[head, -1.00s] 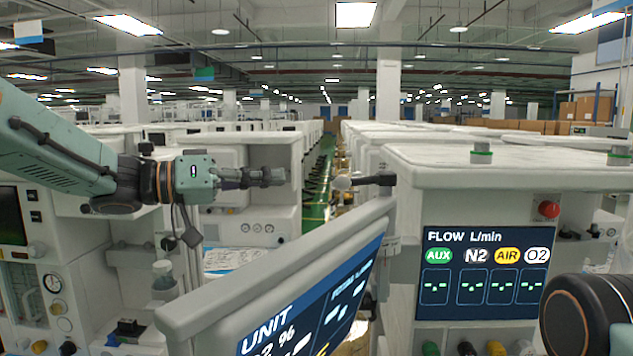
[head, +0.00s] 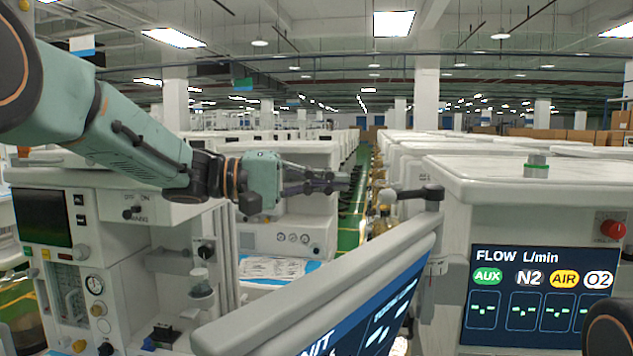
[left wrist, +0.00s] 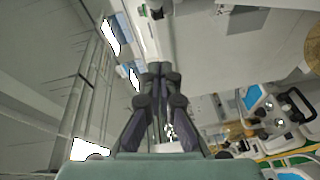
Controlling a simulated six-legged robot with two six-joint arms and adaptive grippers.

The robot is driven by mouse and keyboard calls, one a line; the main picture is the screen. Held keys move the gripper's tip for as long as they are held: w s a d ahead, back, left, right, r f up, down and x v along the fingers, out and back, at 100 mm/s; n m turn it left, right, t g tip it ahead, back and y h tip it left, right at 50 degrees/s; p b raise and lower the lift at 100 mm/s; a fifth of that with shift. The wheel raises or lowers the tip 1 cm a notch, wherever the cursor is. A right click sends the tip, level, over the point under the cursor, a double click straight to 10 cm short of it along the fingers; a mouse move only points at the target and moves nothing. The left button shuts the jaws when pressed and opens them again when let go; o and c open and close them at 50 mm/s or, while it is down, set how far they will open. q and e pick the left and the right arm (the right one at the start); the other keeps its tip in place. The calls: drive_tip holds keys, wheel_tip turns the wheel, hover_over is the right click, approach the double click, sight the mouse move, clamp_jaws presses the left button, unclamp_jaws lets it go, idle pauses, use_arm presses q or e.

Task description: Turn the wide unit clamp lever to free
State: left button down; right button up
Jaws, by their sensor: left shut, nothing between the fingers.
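The wide unit is a screen panel (head: 372,300) marked "UNIT", tilted in the lower middle of the head view. Its clamp lever (head: 412,194) is a dark arm with a pale knob (head: 388,197), above the panel's right end beside a white cart. The lever lies about level, knob to the left. My left gripper (head: 345,181) is shut and empty, fingers pointing right, a short way left of the knob in the picture. I see no contact. The left wrist view shows its closed fingertips (left wrist: 157,70); I cannot make out the lever there. My right gripper is out of view.
The cart (head: 520,185) on the right has a flow display (head: 540,295) and a red knob (head: 612,229). Another cart (head: 120,270) with gauges stands at left, below my left arm. An aisle with a green floor (head: 352,205) runs back between the cart rows.

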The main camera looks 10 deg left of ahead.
sight(406, 195)
use_arm(q)
drive_tip(key=s+d, duration=0.2)
drive_tip(key=d, duration=0.5)
drive_tip(key=shift+s+f, duration=0.3)
drive_tip(key=shift+w, duration=0.2)
